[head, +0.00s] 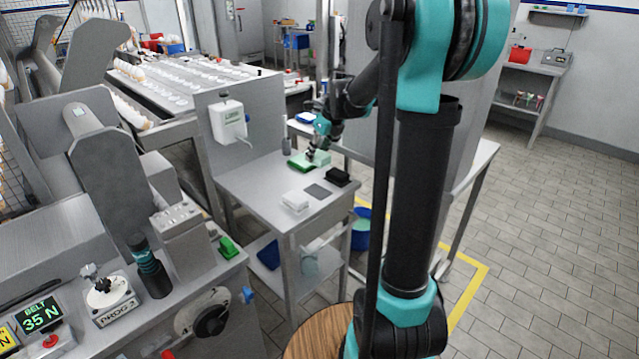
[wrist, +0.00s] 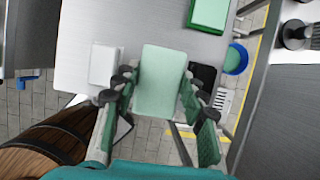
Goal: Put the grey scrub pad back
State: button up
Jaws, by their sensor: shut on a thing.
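My gripper (wrist: 160,98) is shut on a pale green pad (wrist: 163,72), held between its two green-lined fingers. In the head view my gripper (head: 311,153) is over the far part of the steel table, with the pale green pad (head: 321,158) at its tip. A flat dark grey square (head: 318,191) lies on the table between a white block and a black block; I cannot tell whether it is a pad or a mark. In the wrist view the held pad hides the tabletop between those two blocks. I see no plainly grey loose pad.
The white block (head: 295,200) and the black block (head: 338,177) stand on the steel table (head: 262,190). A green tray or pad (wrist: 210,12) lies at the table's far part. A dispenser (head: 228,121) hangs on the panel behind. A blue bucket (head: 361,230) stands below the right side.

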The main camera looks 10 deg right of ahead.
notch_tip(320, 180, down, 12)
jog(key=shift+r, duration=0.1)
dwell(0.4)
jog(key=o, duration=1)
